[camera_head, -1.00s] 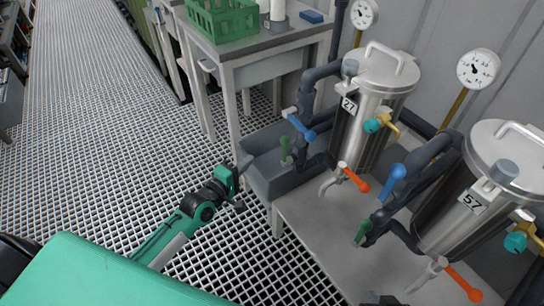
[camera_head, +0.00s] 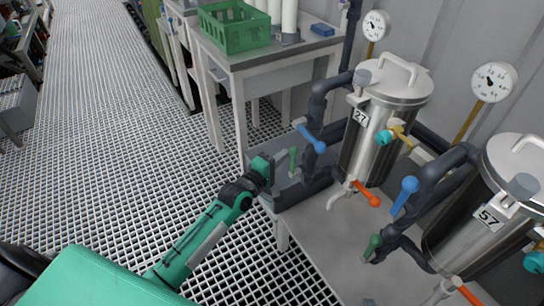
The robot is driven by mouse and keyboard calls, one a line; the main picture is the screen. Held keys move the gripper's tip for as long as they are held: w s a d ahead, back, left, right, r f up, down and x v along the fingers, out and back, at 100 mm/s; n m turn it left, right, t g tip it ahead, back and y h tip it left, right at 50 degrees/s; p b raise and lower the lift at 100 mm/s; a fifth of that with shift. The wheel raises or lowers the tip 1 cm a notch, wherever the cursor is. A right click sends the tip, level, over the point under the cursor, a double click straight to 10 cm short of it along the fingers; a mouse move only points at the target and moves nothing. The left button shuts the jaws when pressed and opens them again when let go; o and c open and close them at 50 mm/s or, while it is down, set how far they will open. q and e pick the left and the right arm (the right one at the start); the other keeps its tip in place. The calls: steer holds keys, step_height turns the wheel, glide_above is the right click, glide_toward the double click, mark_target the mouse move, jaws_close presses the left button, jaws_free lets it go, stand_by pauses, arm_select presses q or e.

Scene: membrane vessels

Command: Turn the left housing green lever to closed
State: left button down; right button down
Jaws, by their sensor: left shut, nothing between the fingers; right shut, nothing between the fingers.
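The left housing (camera_head: 370,140) is the steel vessel tagged 27. Its green lever (camera_head: 293,160) stands upright on the dark pipework at the vessel's left, above the grey trough. My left gripper (camera_head: 274,172) is just left of the green lever, close to it; a gap or contact is hard to tell. Its fingers are small and partly hidden at this angle, and nothing shows held between them. My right gripper is not in view.
A blue lever (camera_head: 312,138) is close to the green one, and an orange lever (camera_head: 367,194) is lower right. Vessel 57 (camera_head: 480,225) has its own green lever (camera_head: 373,246) and blue lever (camera_head: 405,194). A side table (camera_head: 290,55) holds a green crate (camera_head: 235,28). Open grating floor (camera_head: 120,140) lies left.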

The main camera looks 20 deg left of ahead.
arm_select(q)
steer(key=shift+s+d, duration=0.5)
steer(key=shift+d, duration=0.1)
